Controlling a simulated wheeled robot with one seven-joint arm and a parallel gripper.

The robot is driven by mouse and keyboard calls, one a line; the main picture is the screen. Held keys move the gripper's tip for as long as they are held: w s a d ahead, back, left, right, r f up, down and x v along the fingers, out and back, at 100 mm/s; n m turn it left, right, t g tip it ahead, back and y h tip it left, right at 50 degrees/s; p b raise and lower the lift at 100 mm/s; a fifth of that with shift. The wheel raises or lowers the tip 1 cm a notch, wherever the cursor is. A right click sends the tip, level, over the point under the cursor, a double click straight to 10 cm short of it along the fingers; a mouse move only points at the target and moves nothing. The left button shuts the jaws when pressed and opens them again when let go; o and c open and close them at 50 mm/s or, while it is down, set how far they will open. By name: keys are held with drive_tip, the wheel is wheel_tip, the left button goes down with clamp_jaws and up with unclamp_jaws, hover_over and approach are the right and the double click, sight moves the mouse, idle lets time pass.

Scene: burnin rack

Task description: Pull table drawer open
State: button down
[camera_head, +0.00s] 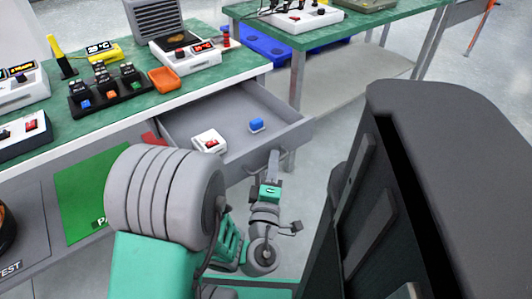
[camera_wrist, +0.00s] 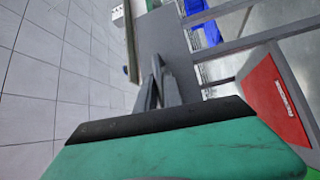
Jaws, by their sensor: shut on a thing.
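The grey table drawer (camera_head: 295,134) stands pulled out from under the green-topped table (camera_head: 60,130) in the head view. A white box with a red switch (camera_head: 209,141) and a small blue block (camera_head: 257,125) lie inside it. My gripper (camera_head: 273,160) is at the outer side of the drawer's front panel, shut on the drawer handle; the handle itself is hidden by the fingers. In the wrist view my gripper's fingers (camera_wrist: 157,78) meet the grey drawer front (camera_wrist: 165,38).
Several devices, a black tray (camera_head: 110,98) and an orange dish (camera_head: 164,80) stand on the table. A second green table (camera_head: 350,22) is behind, with a blue bin (camera_head: 265,45) beneath. A green panel (camera_head: 85,190) is below the table. Floor right of the drawer is clear.

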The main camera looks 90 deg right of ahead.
drive_tip(key=shift+s+a, duration=0.1)
drive_tip(key=shift+a, duration=0.05)
drive_tip(key=c, duration=1.8)
unclamp_jaws()
drive_tip(key=shift+o, duration=0.2)
